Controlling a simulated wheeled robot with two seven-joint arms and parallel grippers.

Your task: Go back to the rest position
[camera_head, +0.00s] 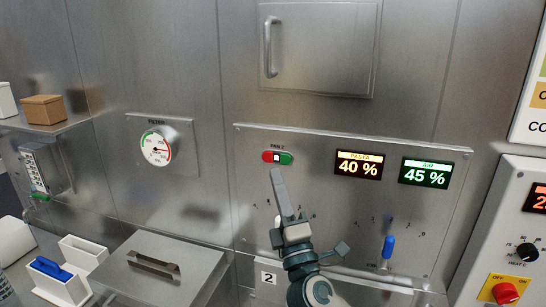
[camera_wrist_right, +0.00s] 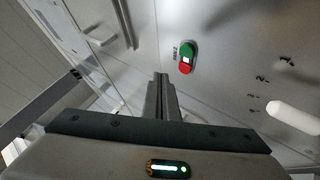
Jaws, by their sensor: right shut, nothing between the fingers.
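My right gripper (camera_head: 278,174) is in front of the steel control panel (camera_head: 330,218), its shut fingers pointing up. The fingertips show just below the red and green fan switch (camera_head: 277,157). In the right wrist view the shut fingers (camera_wrist_right: 161,80) hold nothing, and the switch (camera_wrist_right: 186,58) shows beside their tips, apart from them in the picture. I cannot tell the exact gap to the panel. My left gripper is not in view.
Two displays reading 40 % (camera_head: 359,164) and 45 % (camera_head: 425,173) sit right of the switch. A blue-handled lever (camera_head: 388,246) is lower right. A lidded steel box (camera_head: 190,262) and white bins (camera_head: 84,252) stand lower left. A filter gauge (camera_head: 156,148) is left.

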